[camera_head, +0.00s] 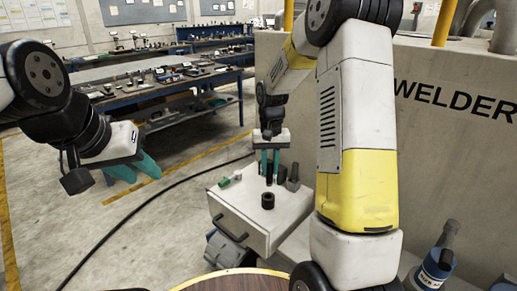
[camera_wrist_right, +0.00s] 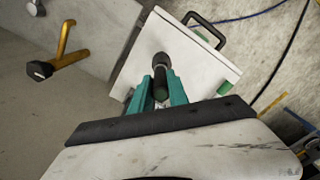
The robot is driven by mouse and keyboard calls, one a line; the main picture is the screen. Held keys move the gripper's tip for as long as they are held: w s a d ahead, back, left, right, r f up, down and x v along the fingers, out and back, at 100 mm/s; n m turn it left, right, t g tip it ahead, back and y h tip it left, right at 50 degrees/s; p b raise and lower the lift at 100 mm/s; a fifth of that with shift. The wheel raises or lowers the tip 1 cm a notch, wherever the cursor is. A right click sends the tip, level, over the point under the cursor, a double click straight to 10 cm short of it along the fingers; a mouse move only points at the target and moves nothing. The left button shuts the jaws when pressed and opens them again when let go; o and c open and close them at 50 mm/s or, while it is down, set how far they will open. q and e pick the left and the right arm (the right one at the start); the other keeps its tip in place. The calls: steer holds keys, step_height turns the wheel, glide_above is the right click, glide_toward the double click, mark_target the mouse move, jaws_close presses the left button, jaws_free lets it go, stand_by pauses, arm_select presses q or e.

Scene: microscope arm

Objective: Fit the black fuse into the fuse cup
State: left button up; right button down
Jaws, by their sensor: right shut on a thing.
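The black fuse (camera_head: 269,175) is upright between the teal fingers of my right gripper (camera_head: 270,172), which is shut on it above the white cabinet top. In the right wrist view the fuse (camera_wrist_right: 160,82) sits between the fingers (camera_wrist_right: 161,90). The fuse cup (camera_head: 267,201), a short black cylinder with a hole, stands on the cabinet top, just below and nearer than the fuse in the head view. In the right wrist view the cup (camera_wrist_right: 161,60) shows beyond the fuse, partly hidden by it. My left gripper (camera_head: 134,173) is open and empty, far to the left of the cabinet.
The white cabinet top (camera_head: 235,208) also carries a small green piece (camera_head: 228,181) at left and a dark grey block (camera_head: 292,178) behind the cup. The welder housing (camera_head: 450,150) stands at right. A blue bottle (camera_head: 434,270) is at lower right.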

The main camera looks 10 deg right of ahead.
mark_target(269, 176)
steer(key=shift+w+r, duration=0.45)
steer(key=shift+w, duration=0.2)
steer(key=shift+s, duration=0.1)
steer(key=shift+f, duration=2.9)
steer(key=shift+f, duration=2.55)
steer(key=c, duration=1.2)
jaws_free()
step_height(269, 176, up, 8)
steer(key=shift+f, duration=0.1)
